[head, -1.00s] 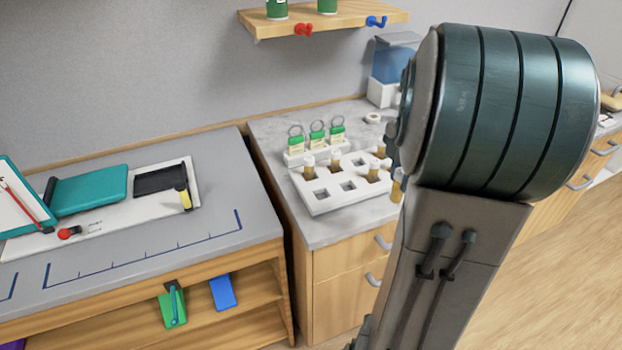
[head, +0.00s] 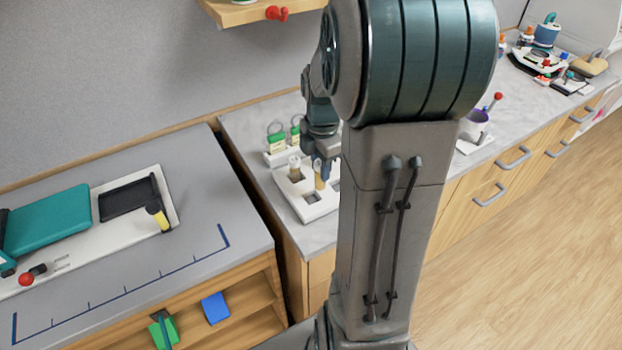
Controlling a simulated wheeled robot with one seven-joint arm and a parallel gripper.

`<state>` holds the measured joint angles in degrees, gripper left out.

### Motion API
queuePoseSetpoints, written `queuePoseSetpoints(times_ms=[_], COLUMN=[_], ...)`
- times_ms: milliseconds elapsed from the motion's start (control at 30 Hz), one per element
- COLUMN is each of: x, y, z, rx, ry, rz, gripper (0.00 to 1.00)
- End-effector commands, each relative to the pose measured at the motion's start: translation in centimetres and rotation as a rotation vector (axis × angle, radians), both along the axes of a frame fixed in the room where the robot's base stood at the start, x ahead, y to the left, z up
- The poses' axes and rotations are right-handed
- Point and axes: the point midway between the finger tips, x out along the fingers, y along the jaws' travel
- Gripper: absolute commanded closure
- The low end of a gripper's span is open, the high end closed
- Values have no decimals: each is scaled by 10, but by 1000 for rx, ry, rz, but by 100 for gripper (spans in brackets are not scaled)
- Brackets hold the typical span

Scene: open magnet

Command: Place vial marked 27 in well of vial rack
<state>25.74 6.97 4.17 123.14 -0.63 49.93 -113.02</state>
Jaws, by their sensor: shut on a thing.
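The white vial rack (head: 325,208) stands on the marble-look counter, partly hidden behind my arm. Empty square wells show at its front. A brown vial with a pale cap (head: 294,169) stands upright at its left side. My gripper (head: 322,168) is over the rack, pointing down, shut on an upright brown vial (head: 318,181). I cannot tell whether the held vial's bottom is inside a well or just above one. No number is readable on either vial. The rack's right part is hidden by my arm.
Green-labelled tags with rings (head: 277,140) stand in a white holder behind the rack. A wooden shelf with a red hook (head: 276,13) is above. A teal case (head: 48,222) lies on the left bench.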

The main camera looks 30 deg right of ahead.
Motion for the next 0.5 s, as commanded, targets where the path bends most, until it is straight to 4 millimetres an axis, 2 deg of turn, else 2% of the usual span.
queuePoseSetpoints(times_ms=[33,167,267,500], x=[2,6,7,6], y=[8,19,21,21], z=[-4,-11,-19,-50], rx=[1,0,1,1], ry=[4,1,3,4], rz=[4,2,1,4], gripper=[98,98,98,98])
